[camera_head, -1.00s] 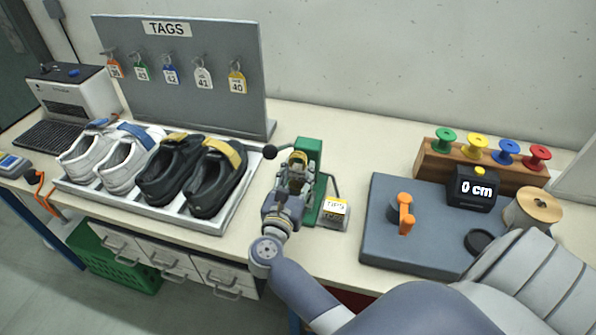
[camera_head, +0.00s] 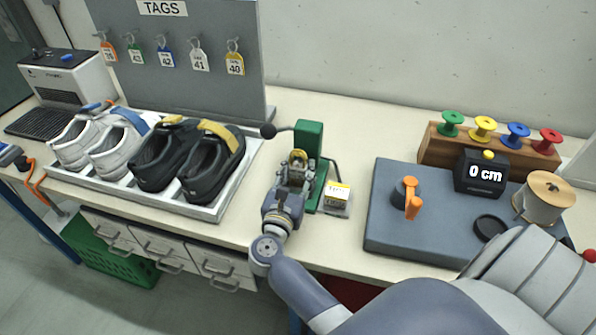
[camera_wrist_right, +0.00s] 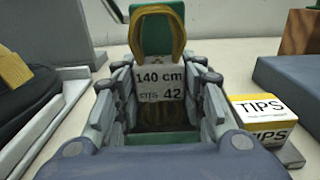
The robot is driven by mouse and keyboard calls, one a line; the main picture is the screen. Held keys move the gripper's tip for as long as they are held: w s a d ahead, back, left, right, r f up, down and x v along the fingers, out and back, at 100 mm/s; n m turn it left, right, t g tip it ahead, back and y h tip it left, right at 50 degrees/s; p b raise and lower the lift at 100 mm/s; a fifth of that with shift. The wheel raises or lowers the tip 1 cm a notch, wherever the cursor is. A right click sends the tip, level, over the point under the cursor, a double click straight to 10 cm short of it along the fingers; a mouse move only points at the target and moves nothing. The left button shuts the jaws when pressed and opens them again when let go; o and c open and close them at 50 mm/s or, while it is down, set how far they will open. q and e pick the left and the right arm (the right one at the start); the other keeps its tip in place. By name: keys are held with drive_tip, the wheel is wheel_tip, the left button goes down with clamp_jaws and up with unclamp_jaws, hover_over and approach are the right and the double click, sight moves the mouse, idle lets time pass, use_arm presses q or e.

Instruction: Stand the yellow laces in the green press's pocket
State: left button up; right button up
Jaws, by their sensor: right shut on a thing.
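The yellow laces (camera_head: 299,155) are a looped bundle with a white label reading "140 cm" and "42", plain in the right wrist view (camera_wrist_right: 161,84). My right gripper (camera_head: 296,170) is shut on them and holds them upright at the green press (camera_head: 309,137). In the wrist view the loop's top stands in front of the press's green block (camera_wrist_right: 158,32). The fingers flank the label on both sides. The pocket and the laces' lower end are hidden, so I cannot tell whether they are seated. My left gripper is out of view.
A TIPS box (camera_head: 336,197) stands close right of the press. The press's black-knobbed lever (camera_head: 268,131) sticks out left. A shoe tray (camera_head: 215,211) lies to the left. A grey mat (camera_head: 390,238) with an orange-handled device (camera_head: 411,198) lies to the right.

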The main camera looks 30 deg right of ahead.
drive_tip(key=o, duration=1)
drive_tip(key=shift+v, duration=3.8)
